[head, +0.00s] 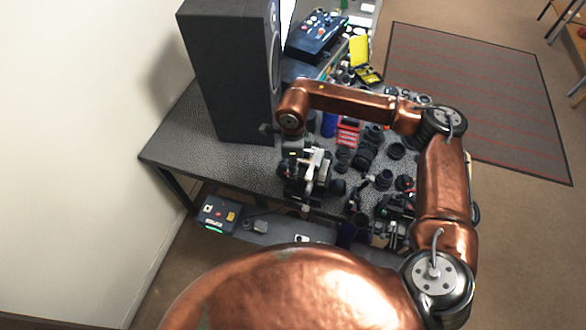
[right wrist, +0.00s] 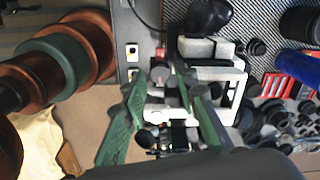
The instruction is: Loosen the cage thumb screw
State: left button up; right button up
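The white camera cage (head: 316,168) stands near the front edge of the table in the head view, with dark parts around it. In the right wrist view its white frame (right wrist: 237,90) fills the middle right. A small dark round knob (right wrist: 160,73), which looks like the thumb screw, shows beside the frame. My right gripper (right wrist: 161,78) has two green fingers spread apart, one on each side of this knob. Whether either finger touches it I cannot tell. In the head view my right arm reaches over the table and its fingers are not clear. My left gripper is not visible.
A tall dark speaker (head: 230,70) stands left of the cage. Several black lenses (head: 365,157), a red box (head: 348,132) and a blue cylinder (head: 329,124) crowd the table to the right. A control box (head: 217,214) sits at the front left. Bare tabletop (head: 200,140) lies at the left.

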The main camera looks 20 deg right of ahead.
notch_tip(320, 180, up, 10)
dwell(0.3)
dwell(0.5)
